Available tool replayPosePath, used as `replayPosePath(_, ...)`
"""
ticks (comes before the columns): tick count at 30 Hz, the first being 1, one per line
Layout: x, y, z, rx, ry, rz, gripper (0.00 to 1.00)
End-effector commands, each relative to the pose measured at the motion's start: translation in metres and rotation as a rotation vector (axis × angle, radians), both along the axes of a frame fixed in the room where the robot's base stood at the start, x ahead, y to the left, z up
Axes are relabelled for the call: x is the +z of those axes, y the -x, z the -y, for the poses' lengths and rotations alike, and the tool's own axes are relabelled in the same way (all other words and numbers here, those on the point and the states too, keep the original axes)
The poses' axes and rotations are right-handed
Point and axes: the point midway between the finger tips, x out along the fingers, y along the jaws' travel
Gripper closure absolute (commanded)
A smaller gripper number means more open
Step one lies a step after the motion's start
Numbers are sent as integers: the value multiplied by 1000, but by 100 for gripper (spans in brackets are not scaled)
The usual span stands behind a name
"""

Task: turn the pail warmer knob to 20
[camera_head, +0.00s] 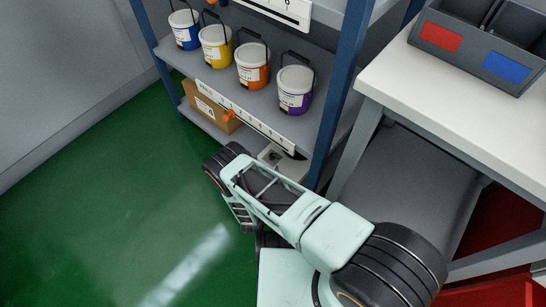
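An orange knob or pointer (229,115) sits at the left part of a white strip with dark marks (263,132) on the front edge of the shelf under the pails. The marks are too small to read, so I cannot tell its setting. Several lidded pails stand on that shelf: blue (186,34), yellow (216,52), orange (252,72) and purple (294,96). My mint and black arm reaches up and left in front of the shelf's lower right. I cannot make out my gripper's fingers. Nothing of my arm visibly touches the orange knob.
A second marked white strip (275,10) is on the shelf edge above, with orange parts at its left. A cardboard box (210,106) is on the lower shelf. A blue post (338,95) and a white-topped table (460,95) with grey bins are right. Green floor (110,210) is clear at left.

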Motion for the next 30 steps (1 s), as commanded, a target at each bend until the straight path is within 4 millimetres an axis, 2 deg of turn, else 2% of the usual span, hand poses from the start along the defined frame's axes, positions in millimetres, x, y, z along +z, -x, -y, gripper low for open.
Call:
replayPosePath(9,-26,-57,8,1,-1,3,62)
replayPosePath(15,-34,-79,11,2,-1,1,62)
replayPosePath(26,-35,-85,11,2,0,0,62)
replayPosePath(30,-35,-85,11,2,0,0,74)
